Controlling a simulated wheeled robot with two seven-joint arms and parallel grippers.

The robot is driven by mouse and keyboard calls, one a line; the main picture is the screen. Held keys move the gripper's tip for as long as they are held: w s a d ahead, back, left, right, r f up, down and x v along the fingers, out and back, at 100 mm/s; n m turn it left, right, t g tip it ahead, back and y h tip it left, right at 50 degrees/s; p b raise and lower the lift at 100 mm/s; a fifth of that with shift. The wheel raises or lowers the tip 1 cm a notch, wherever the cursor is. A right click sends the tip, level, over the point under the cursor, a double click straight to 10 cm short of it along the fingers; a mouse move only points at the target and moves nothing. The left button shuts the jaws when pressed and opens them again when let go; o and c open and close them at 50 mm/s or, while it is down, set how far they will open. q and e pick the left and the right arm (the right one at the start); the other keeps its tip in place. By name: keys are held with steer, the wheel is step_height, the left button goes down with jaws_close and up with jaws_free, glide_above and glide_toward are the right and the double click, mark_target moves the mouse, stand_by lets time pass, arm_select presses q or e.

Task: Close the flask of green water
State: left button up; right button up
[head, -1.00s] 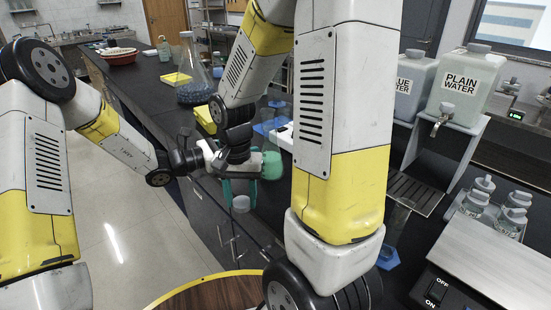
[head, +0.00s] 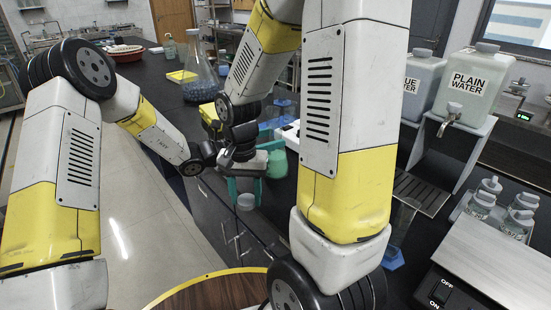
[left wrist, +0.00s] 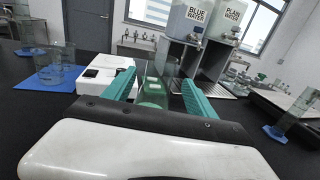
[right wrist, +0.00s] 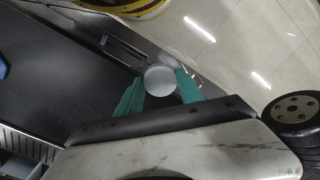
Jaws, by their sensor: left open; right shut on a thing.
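The flask of green water (left wrist: 152,95) stands on the black counter, between and beyond my left fingers in the left wrist view. Its green body also shows in the head view (head: 277,164), partly hidden by my arm. My left gripper (left wrist: 158,78) is open around the line of the flask; I cannot tell whether a finger touches it. In the head view it is mostly hidden behind my right arm. My right gripper (head: 245,196) points down and is shut on a grey round stopper (right wrist: 160,80), held in the air by the counter's front edge.
A white device (left wrist: 105,72) and a blue mat with beakers (left wrist: 52,78) lie left of the flask. Water dispensers (head: 468,85) stand on the right. A large conical flask (head: 198,80) stands farther back. Open floor lies left of the counter.

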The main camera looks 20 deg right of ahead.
arm_select(q)
steer(key=d, duration=0.5)
steer(key=shift+w+f, duration=0.25)
steer(key=shift+w, duration=0.15)
jaws_close()
